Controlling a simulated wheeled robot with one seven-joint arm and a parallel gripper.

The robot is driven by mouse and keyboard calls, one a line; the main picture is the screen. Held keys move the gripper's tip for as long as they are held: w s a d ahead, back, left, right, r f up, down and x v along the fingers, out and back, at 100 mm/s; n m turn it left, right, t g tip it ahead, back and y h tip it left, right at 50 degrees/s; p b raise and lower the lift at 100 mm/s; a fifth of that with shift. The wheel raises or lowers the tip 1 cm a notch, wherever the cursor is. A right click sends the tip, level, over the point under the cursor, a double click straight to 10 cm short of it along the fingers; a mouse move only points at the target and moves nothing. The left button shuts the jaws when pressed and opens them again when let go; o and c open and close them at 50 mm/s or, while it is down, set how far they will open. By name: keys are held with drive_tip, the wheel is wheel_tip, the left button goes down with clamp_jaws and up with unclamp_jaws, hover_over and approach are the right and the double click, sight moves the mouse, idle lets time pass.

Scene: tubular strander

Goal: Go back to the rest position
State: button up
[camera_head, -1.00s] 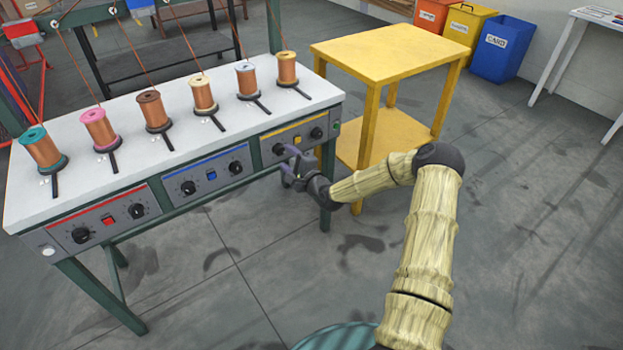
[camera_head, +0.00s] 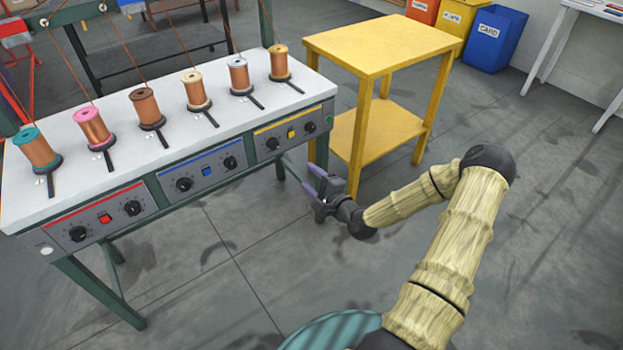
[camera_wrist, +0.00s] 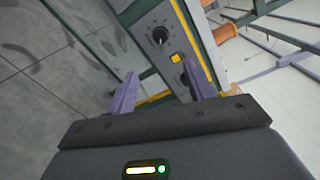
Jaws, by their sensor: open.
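My gripper (camera_head: 312,182) is in front of the right end of the strander bench, a little below its panel and apart from it. Its two purple fingers are spread and empty. In the wrist view my gripper (camera_wrist: 158,92) is open toward the yellow-edged panel (camera_wrist: 160,45). That panel (camera_head: 290,134) has two black knobs and a yellow button between them. My arm reaches in from the lower right of the head view, bent at the elbow.
The bench top (camera_head: 150,165) holds several copper spools (camera_head: 147,107) with black levers. A yellow two-shelf table (camera_head: 375,45) stands just behind my gripper. Bins, including a blue one (camera_head: 490,38), are at the back right. The floor (camera_head: 545,200) to the right is clear.

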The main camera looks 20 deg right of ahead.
idle(0.3)
drive_tip(key=s+a+f+n+g+h, duration=0.25)
drive_tip(key=s+a+n+g, duration=0.3)
drive_tip(key=n+g, duration=0.45)
drive_tip(key=s+r+n+g+h, duration=0.2)
drive_tip(key=s+r+n, duration=0.2)
drive_tip(key=s+r, duration=0.4)
drive_tip(key=s+r+n+g+h, duration=0.15)
drive_tip(key=s+r+n, duration=0.35)
drive_tip(key=s, duration=0.5)
wheel_tip(320, 180, up, 26)
drive_tip(key=m+p, duration=0.1)
drive_tip(key=p, duration=2.4)
drive_tip(key=shift+a, duration=0.2)
drive_tip(key=shift+g, duration=0.25)
drive_tip(key=shift+c, duration=0.2)
